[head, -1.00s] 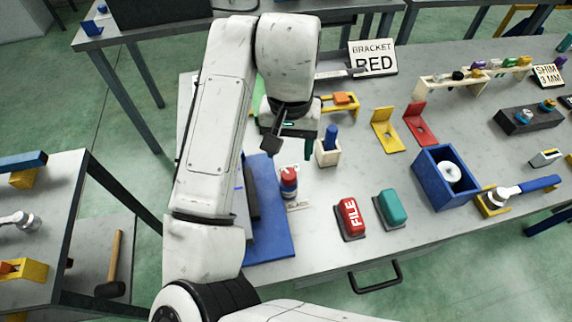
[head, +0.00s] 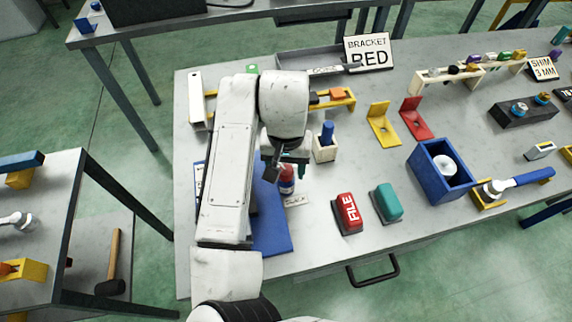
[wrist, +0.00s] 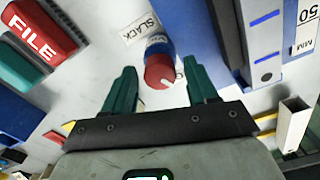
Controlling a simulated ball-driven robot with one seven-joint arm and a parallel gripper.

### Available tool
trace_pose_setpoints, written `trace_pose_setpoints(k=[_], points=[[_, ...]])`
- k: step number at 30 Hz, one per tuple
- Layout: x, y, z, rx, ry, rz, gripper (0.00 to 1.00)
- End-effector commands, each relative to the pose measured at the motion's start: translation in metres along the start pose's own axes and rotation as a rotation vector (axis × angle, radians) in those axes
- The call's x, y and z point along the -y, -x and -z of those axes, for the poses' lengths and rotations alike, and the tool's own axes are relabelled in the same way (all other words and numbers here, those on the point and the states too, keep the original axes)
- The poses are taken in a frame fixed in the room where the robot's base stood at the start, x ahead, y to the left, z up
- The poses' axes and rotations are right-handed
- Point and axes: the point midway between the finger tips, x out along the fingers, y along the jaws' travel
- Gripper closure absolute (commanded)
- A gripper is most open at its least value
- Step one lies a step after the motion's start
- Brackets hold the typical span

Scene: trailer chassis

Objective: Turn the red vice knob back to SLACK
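The red vice knob (head: 287,172) stands on a blue collar at the right edge of the blue vice plate (head: 271,238). In the wrist view the red knob (wrist: 158,72) shows a white pointer mark on its top. A SLACK label (wrist: 141,29) lies beside it on the table; in the head view the label (head: 297,199) is at the knob's near right. A second label is mostly hidden by the knob and finger. My gripper (wrist: 163,72) is open, its teal fingers apart on either side of the knob. In the head view my gripper (head: 286,164) partly covers the knob.
A red FILE block (head: 347,214) and a teal block (head: 386,203) sit to the right. A blue box (head: 440,173) is farther right. The table between the knob and FILE block is clear.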

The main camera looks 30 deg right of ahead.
Motion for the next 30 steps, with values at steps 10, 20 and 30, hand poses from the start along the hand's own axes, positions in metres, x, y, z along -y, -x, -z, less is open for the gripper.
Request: trace_pose_setpoints(k=[10,20,30], points=[[0.0,0.0003,0.0,0.0,0.0,0.0,0.76],[0.0,0.0007,0.0,0.0,0.006,0.0,0.93],[-0.0009,0.0028,0.0001,0.0,0.141,-0.004,0.93]])
